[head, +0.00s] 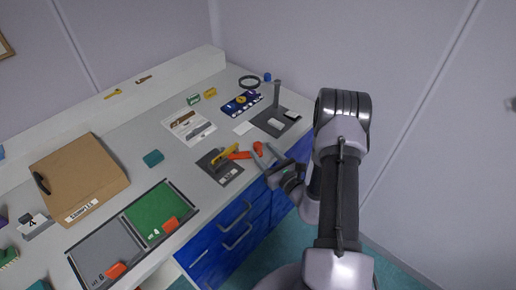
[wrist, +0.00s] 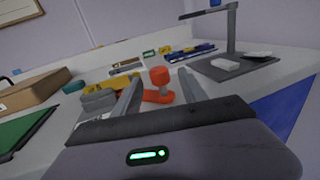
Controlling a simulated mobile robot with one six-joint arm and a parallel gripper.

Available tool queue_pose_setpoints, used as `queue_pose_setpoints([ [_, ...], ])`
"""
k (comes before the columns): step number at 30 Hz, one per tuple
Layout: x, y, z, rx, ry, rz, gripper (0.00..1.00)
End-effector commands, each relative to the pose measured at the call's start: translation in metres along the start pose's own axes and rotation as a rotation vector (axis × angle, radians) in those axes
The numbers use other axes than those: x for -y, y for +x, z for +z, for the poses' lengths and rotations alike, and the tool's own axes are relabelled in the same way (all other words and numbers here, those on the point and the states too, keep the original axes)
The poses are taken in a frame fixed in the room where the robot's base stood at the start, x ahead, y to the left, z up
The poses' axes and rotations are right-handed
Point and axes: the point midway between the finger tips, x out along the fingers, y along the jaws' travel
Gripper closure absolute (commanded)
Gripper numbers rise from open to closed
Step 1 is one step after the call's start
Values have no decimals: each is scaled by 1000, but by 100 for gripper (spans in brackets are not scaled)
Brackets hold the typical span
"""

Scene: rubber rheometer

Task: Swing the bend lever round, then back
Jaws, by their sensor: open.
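The bend lever (head: 238,155) is an orange-red arm with a round upright knob at its end. It belongs to a small bending fixture with a yellow bar (head: 224,155) on a dark base plate (head: 213,169). My gripper (head: 263,157) is open at the bench's front edge, close to the lever's knob. In the wrist view the red knob (wrist: 160,78) stands upright between my two open fingers, with a gap seen on both sides. The lower lever arm (wrist: 157,97) lies beneath the knob. The fixture's grey block (wrist: 97,101) is partly hidden by my left finger.
A dark stand with an upright post (head: 277,95) is behind and right of the fixture. A cardboard box (head: 80,178) and a green-and-grey tray (head: 188,207) are on the left. A teal block (head: 153,158) and a printed sheet (head: 188,127) lie behind. Blue drawers (head: 235,222) are below.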

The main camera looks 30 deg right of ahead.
Motion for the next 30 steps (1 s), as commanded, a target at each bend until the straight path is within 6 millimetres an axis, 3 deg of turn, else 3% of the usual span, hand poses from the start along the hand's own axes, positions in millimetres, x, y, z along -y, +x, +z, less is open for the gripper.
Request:
queue_pose_setpoints([
  [6,0,31,0,1,0,2,50],
  [16,0,36,0,0,1,1,50],
  [24,0,35,0,-1,1,1,100],
  [30,0,35,0,-1,1,1,100],
])
